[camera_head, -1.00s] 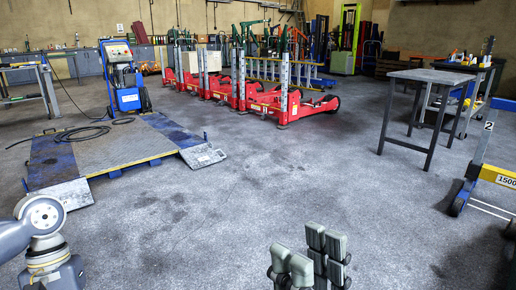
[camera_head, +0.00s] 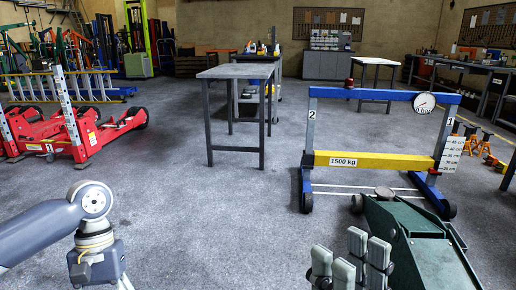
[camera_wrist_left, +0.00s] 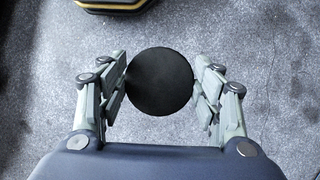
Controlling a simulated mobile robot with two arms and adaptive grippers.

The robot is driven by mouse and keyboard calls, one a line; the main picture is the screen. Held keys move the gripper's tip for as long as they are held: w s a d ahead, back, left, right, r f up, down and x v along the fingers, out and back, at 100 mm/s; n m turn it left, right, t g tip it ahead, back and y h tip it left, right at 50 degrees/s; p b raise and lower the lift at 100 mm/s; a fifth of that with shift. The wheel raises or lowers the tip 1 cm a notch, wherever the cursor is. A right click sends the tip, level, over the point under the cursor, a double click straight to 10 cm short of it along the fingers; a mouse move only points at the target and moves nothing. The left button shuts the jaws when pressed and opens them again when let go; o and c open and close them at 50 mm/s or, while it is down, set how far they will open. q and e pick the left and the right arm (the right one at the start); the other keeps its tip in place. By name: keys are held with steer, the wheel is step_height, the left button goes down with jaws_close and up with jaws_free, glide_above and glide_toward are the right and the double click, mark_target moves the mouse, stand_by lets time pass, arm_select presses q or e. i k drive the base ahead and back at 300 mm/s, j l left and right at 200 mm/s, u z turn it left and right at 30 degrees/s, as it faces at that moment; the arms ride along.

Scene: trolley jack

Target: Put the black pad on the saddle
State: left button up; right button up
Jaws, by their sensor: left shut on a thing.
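In the left wrist view a round black pad (camera_wrist_left: 160,81) sits between the two fingers of my left gripper (camera_wrist_left: 161,85), which is shut on it. The floor shows below. My right gripper (camera_head: 350,262) is at the bottom, left of the jack in the picture. Its fingers stand apart with nothing seen between them.
A blue frame with a yellow 1500 kg crossbar (camera_head: 385,162) and a dial stands just beyond the jack. A grey table (camera_head: 237,71) is further back. Red lifts (camera_head: 75,130) stand left. The middle floor is clear. A yellow-and-black edge (camera_wrist_left: 115,5) shows in the left wrist view.

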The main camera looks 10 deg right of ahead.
mark_target(384, 191)
steer(key=i+z, duration=0.2)
steer(key=i, duration=0.65)
steer(key=i+z, duration=0.25)
steer(key=i, duration=0.55)
steer(key=i+l+z, duration=0.15)
steer(key=i+z, duration=0.6)
steer(key=i+j+z, duration=0.1)
steer(key=i+z, duration=0.3)
steer(key=i+j+z, duration=0.2)
steer(key=i+z, duration=0.45)
steer(key=i, duration=0.15)
steer(key=i+z, duration=0.3)
steer(key=i, duration=0.15)
